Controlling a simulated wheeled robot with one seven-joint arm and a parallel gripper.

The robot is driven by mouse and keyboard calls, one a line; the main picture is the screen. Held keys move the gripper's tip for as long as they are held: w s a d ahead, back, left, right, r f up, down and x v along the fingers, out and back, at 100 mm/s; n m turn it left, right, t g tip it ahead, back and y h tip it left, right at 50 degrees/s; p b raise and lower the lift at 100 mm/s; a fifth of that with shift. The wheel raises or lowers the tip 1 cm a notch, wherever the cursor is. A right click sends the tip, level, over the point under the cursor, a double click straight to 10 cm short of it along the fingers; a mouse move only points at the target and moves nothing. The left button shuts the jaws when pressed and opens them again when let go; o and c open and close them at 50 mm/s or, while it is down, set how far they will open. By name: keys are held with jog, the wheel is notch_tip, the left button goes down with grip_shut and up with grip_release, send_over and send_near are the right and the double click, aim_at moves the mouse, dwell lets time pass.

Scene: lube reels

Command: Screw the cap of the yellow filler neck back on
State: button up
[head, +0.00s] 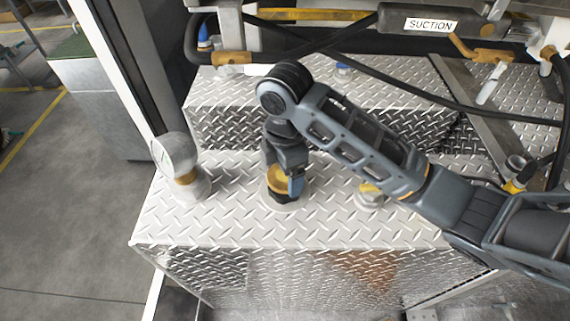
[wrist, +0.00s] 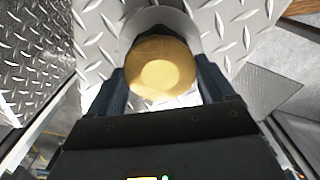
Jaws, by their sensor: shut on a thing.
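The yellow cap (wrist: 160,68) fills the space between my two fingers in the wrist view, with its round top facing the camera. My gripper (head: 285,188) points down and is shut on this cap, one finger on each side. In the head view the yellow cap (head: 273,180) shows partly behind the fingers, with a dark ring below it. A pale round base (head: 280,206) on the tread-plate deck lies directly under it. The neck itself is hidden by the cap and gripper, so I cannot tell how the threads sit.
A grey-capped filler (head: 178,160) stands to the left, and a low fitting with yellow (head: 370,194) to the right. Black hoses (head: 460,108) and a suction pipe (head: 431,25) cross behind. The tread-plate deck (head: 225,225) is clear in front, down to its front edge.

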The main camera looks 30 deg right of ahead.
jog(key=shift+m, duration=0.8)
jog(key=m, duration=0.3)
jog(key=shift+a, duration=0.1)
jog(key=shift+m, duration=1)
jog(key=shift+f+m, duration=0.1)
jog(key=shift+m, duration=1.1)
jog(key=o, duration=1)
jog(key=shift+c, duration=0.2)
